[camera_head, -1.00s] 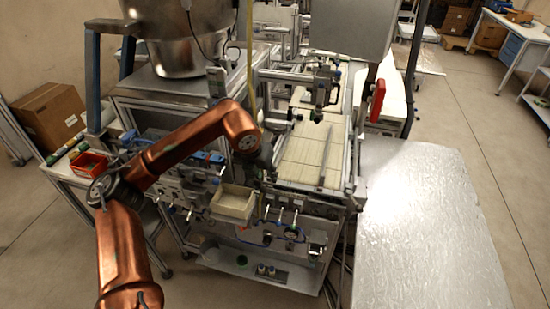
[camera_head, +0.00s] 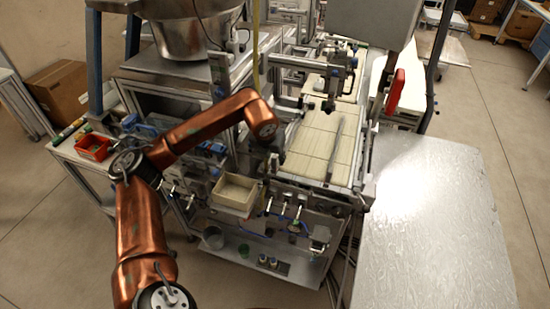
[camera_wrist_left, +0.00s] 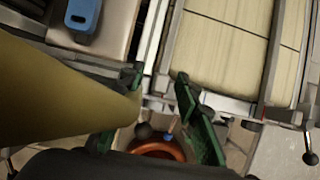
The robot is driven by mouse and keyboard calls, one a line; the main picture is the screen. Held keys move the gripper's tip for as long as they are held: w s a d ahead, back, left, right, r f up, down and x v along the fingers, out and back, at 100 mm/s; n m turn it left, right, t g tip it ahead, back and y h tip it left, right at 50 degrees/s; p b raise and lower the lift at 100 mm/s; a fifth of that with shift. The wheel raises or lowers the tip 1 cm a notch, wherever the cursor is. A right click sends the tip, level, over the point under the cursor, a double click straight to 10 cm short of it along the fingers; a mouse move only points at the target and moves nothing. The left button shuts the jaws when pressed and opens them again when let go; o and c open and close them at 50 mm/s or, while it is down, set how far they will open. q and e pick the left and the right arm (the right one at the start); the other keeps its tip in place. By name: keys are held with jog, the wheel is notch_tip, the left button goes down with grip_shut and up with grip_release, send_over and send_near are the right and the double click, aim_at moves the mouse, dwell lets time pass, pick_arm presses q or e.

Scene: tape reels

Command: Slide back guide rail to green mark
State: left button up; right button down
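The guide rail (camera_head: 335,147) looks like a thin metal bar lying lengthwise on the pale conveyor belt (camera_head: 308,142). I cannot make out a green mark beside it. My left gripper (camera_head: 272,168), at the end of the copper arm, is by the conveyor's near left corner, apart from the rail; its fingers are dark and hard to see there. In the left wrist view its two green fingers (camera_wrist_left: 166,95) stand apart with nothing between them, over the conveyor's frame edge. The belt (camera_wrist_left: 228,35) and a metal rail (camera_wrist_left: 272,65) are beyond the right finger. My right gripper is not in view.
A cream bin (camera_head: 237,192) hangs at the machine's front, left of the gripper. A yellow hose (camera_wrist_left: 60,95) passes close to the left finger. A bracket with clamps (camera_head: 332,90) spans the belt farther back. A shiny metal table (camera_head: 435,230) stands at right.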

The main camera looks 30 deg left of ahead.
pick_arm(q)
jog(key=shift+w+f, duration=0.1)
jog(key=shift+f, duration=0.05)
jog(key=c, duration=0.7)
grip_shut()
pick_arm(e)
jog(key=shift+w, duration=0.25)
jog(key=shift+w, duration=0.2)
